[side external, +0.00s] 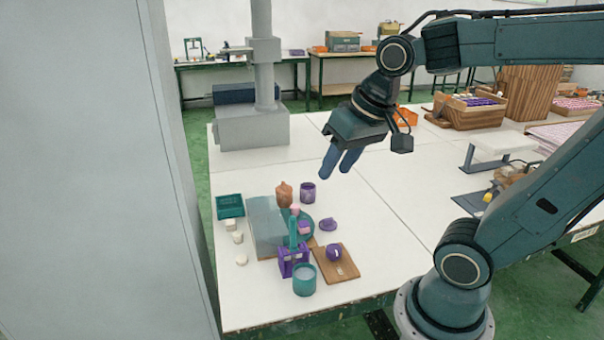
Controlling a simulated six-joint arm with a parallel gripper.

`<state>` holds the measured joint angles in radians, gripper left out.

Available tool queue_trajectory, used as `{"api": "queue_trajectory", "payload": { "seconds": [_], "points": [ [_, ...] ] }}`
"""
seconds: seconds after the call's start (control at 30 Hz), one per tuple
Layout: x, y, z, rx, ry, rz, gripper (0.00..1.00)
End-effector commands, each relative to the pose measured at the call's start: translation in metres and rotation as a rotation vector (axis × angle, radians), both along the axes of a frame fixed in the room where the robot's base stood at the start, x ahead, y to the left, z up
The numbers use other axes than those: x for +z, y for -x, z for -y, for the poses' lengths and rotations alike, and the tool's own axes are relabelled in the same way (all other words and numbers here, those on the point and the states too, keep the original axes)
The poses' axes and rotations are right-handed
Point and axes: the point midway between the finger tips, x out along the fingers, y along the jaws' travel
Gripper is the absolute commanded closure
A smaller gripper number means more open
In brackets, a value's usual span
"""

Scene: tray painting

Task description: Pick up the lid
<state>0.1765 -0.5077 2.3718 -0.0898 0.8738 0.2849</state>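A small purple lid-like piece (328,224) with a raised middle lies on the white table, right of the teal round piece on the grey-teal tray. A purple cup or jar (307,192) stands behind it; its top looks open. My gripper (335,174) hangs above the table, behind and above these things, pointing down and slightly left. Its two blue fingers are apart with nothing visible between them. It touches nothing.
The grey-teal tray (266,222) carries pink blocks. Near it are a brown jar (284,194), a purple holder (293,262), a teal cup (304,280), a purple ball-like piece (334,252) on a wooden board (348,268), and a teal box (230,206). The table's middle is clear.

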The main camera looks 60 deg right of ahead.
Motion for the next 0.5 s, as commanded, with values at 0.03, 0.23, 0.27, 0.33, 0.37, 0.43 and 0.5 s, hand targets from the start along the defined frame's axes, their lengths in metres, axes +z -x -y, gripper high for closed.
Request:
{"api": "queue_trajectory", "payload": {
  "seconds": [0.03,0.23,0.27,0.33,0.37,0.43,0.5],
  "points": [
    [-0.002,-0.01,0.007,-0.058,-0.024,-0.017,0.63],
    [-0.01,-0.042,0.035,-0.286,-0.126,-0.066,0.63],
    [-0.012,-0.047,0.04,-0.322,-0.141,-0.072,0.63],
    [-0.017,-0.058,0.052,-0.403,-0.177,-0.088,0.63],
    [-0.019,-0.062,0.057,-0.439,-0.193,-0.095,0.63],
    [-0.025,-0.072,0.07,-0.521,-0.229,-0.11,0.63],
    [-0.033,-0.08,0.084,-0.604,-0.266,-0.126,0.63]
  ]
}}
